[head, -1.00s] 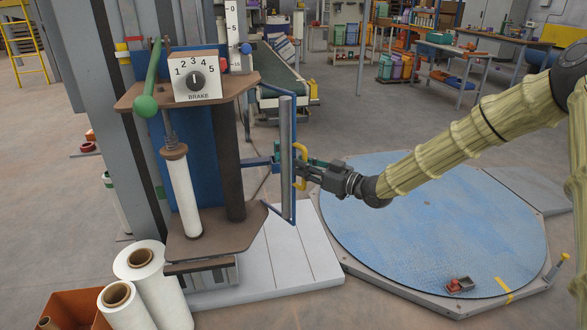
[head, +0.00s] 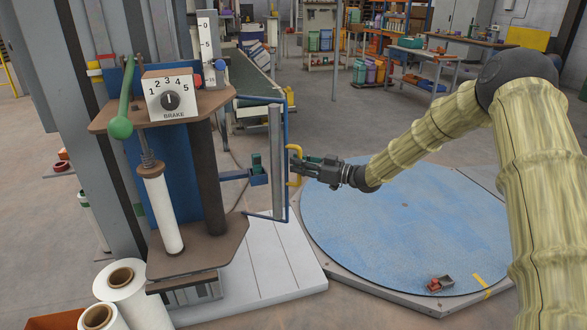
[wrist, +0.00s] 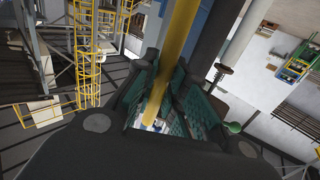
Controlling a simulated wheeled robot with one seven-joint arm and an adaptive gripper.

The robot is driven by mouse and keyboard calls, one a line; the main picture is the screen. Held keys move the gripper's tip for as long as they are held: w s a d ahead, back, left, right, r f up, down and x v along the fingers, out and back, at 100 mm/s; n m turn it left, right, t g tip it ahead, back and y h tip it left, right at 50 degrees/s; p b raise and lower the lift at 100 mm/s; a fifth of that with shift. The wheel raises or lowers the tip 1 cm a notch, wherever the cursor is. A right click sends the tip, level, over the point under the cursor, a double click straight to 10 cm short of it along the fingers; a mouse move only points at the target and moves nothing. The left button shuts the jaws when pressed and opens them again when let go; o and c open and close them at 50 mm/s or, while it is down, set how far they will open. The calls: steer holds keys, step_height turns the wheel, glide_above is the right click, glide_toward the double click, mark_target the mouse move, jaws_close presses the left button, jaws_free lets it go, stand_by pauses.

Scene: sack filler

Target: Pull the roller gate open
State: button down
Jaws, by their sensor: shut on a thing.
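The roller gate (head: 277,165) is a grey upright roller in a blue frame, hinged on the right side of the brown-plated roll stand. Its yellow handle (head: 291,181) is a bracket on the gate's right side. My gripper (head: 297,166) reaches in from the right and is shut on the handle. In the wrist view the yellow bar (wrist: 181,45) runs between the green finger pads of my gripper (wrist: 165,98). A blue arm with a green-topped block (head: 257,168) stands left of the roller, with a visible gap between them.
A brake dial (head: 171,98) and a green-knobbed lever (head: 121,127) sit on the stand. White film rolls (head: 140,295) stand at the lower left. A blue round turntable (head: 400,235) lies right of the stand, with a small red and grey item (head: 440,284) on it.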

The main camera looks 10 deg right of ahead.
steer(key=shift+w+d, duration=0.35)
steer(key=shift+w, duration=0.15)
steer(key=c, duration=1.7)
jaws_free()
steer(key=v, duration=1.2)
steer(key=shift+a+f, duration=0.1)
